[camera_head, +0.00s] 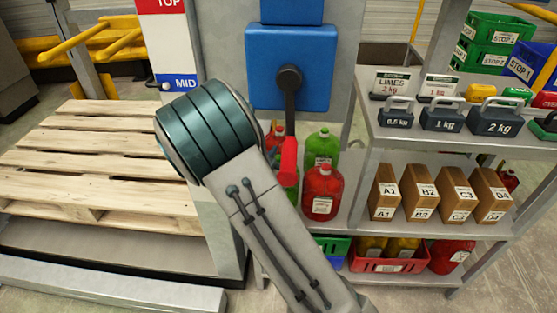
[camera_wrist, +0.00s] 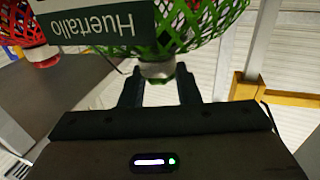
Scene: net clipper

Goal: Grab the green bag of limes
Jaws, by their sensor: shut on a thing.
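The green net bag (camera_wrist: 185,30) fills the top middle of the wrist view, with a dark green label reading "Huertallo" across its left part. A pale neck or clip (camera_wrist: 157,69) sits at its lower end. My gripper (camera_wrist: 159,88) has its two dark fingers on either side of this pale piece and is shut on the bag there. In the head view my arm crosses the middle, and I cannot make out my gripper or the held bag.
A red net bag (camera_wrist: 35,30) shows at upper left in the wrist view. In the head view, a "LIMES 2 kg" sign (camera_head: 392,79) and grey weights (camera_head: 442,120) stand on the right shelf, boxes (camera_head: 421,193) below. A wooden pallet (camera_head: 90,155) lies at left.

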